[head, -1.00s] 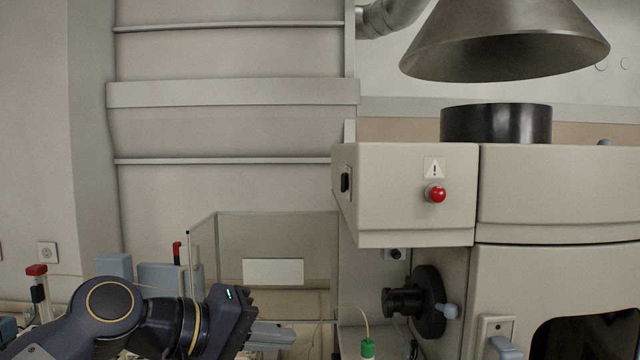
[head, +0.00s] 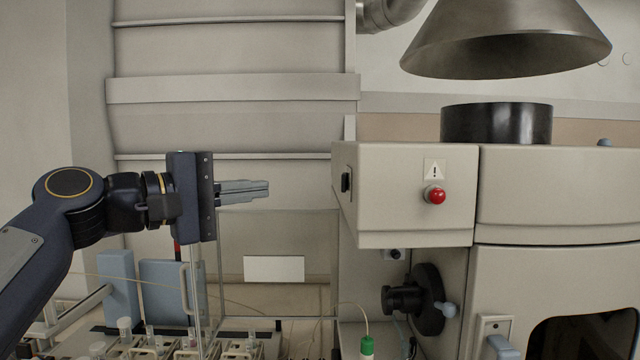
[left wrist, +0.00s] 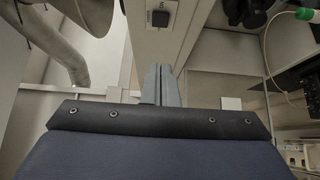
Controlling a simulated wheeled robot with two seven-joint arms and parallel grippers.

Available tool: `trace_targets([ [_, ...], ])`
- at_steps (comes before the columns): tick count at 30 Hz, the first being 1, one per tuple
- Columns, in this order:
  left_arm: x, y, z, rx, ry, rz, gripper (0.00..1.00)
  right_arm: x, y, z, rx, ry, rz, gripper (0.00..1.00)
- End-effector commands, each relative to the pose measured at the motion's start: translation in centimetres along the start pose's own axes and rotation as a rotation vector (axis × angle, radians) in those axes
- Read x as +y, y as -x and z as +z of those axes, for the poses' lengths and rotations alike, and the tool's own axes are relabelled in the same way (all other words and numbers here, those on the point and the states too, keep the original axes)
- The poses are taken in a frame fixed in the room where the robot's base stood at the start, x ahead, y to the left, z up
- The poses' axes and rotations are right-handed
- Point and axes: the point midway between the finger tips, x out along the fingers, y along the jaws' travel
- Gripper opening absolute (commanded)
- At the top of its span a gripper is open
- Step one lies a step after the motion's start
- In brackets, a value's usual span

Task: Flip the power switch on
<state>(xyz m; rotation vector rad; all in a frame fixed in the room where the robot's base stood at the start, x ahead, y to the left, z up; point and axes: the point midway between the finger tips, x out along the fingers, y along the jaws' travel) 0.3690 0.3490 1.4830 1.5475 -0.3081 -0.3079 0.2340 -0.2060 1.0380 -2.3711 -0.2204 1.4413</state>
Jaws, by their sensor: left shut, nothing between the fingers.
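The power switch (head: 346,182) is a small black rocker on the left side face of the beige spectrometer housing (head: 405,212). In the left wrist view the switch (left wrist: 160,18) shows near the top, beyond the fingertips. My left gripper (head: 268,188) is shut and empty, pointing right toward the switch at about its height, with a clear gap between. Its closed fingers also show in the left wrist view (left wrist: 160,70), just below the switch. The rocker's position is too small to tell. My right gripper is out of view.
A red button (head: 435,195) sits on the housing's front under a warning sign. A clear panel with a white label (head: 273,269) stands below the gripper. Racks of vials (head: 150,345) stand at the lower left. A metal hood (head: 507,40) hangs at the upper right.

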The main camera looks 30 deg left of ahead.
Motion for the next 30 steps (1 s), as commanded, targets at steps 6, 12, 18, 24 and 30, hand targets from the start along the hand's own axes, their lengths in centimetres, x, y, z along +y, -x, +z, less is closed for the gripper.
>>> trace_targets([
  [6, 0.2, -4.9, 0.0, -0.002, 0.000, -0.004, 0.00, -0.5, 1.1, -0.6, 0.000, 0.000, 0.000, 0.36],
  [12, 0.3, -8.3, 0.8, -0.003, 0.000, -0.001, 0.00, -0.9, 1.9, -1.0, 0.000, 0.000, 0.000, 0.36],
  [18, 0.1, -9.9, 2.4, -0.001, -0.001, -0.002, 0.00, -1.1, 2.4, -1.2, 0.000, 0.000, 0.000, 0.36],
  [24, 0.0, -10.3, 2.9, 0.000, -0.001, 0.000, 0.00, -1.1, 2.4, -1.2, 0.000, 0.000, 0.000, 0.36],
  [30, 0.0, -10.3, 2.9, 0.000, -0.001, 0.000, 0.00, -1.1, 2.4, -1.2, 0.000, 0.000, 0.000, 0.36],
])
